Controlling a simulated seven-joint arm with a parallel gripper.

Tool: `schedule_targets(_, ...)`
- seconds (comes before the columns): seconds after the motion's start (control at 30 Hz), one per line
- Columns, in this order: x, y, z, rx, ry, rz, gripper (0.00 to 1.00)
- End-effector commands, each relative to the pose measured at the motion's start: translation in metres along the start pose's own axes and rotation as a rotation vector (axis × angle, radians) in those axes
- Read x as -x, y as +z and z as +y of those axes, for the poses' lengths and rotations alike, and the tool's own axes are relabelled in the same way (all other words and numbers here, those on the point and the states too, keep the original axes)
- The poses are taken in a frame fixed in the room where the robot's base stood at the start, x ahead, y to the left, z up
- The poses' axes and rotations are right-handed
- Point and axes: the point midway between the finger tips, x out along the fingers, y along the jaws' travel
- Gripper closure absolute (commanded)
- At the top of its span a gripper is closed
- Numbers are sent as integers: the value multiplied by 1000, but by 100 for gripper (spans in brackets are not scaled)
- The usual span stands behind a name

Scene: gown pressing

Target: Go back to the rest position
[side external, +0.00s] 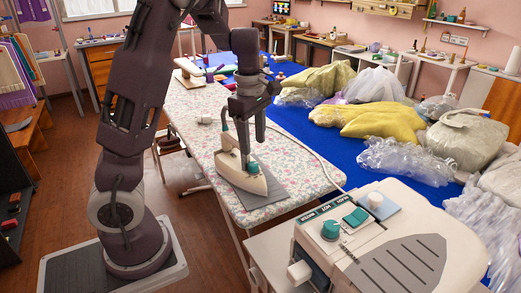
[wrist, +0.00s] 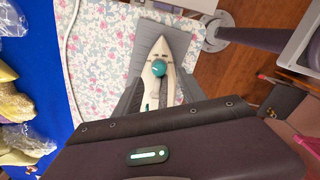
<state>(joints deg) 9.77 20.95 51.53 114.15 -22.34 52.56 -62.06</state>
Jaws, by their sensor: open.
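A cream iron with a teal knob (side external: 243,174) sits flat on a grey rest pad (side external: 270,192) on the floral ironing board. In the wrist view the iron (wrist: 160,62) points up the picture, with its tip on the grey pad (wrist: 172,36). My gripper (side external: 246,148) points down right over the iron's handle. In the wrist view its open fingers (wrist: 156,98) stand to either side of the handle. The rear of the iron is hidden by my gripper's body, and I cannot tell whether a finger touches the handle.
A steam station (side external: 385,245) with teal buttons stands at the front right. A pale hose (side external: 312,158) crosses the floral board (side external: 200,108). Bagged garments (side external: 380,122) lie on the blue table to the right. Open wooden floor lies left of the board.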

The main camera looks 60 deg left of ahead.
Motion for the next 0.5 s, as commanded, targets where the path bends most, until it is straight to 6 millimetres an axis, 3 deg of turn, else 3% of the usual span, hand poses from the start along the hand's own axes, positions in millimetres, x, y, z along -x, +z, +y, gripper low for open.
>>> schedule_targets(0.07, 15, 19, -16, -145, 22, -66, 52)
schedule_targets(0.13, 39, 45, -45, -398, 72, -139, 52)
schedule_targets(0.27, 83, 84, -119, -1004, 237, -162, 52)
schedule_targets(0.4, 101, 94, -191, -1581, 399, 20, 52)
schedule_targets(0.5, 99, 91, -219, -1834, 445, 176, 52)
